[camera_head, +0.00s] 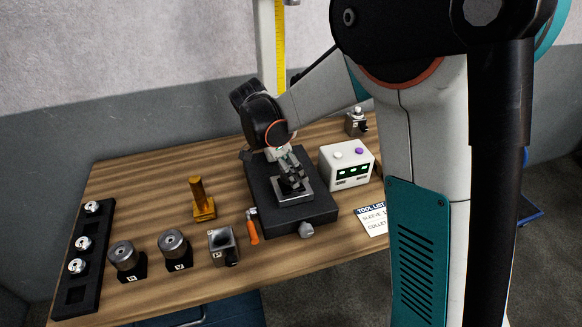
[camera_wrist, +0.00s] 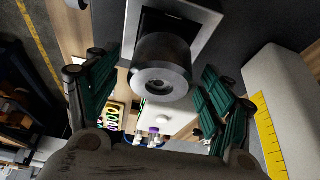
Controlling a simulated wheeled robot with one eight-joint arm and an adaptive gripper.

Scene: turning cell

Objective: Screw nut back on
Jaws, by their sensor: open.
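My gripper (camera_head: 290,179) is over the metal plate (camera_head: 294,196) of the black machine block (camera_head: 262,200). In the wrist view its green-padded fingers (camera_wrist: 160,78) are spread wide, one on each side of a dark round metal part (camera_wrist: 164,60) with a lighter ring face and a small central hole. This part sits in front of a square pale frame (camera_wrist: 206,18). Gaps show between the part and both fingers. I cannot tell whether the nut is on it or threaded. In the head view the gripper hides the part.
Two grey cylinders (camera_head: 123,255) (camera_head: 173,244) stand on black bases at the front left. A black rack (camera_head: 72,292) holds several small silver pieces. A brass post (camera_head: 201,200), a metal block (camera_head: 223,246), an orange-handled tool (camera_head: 253,231) and a white control box (camera_head: 346,166) surround the machine.

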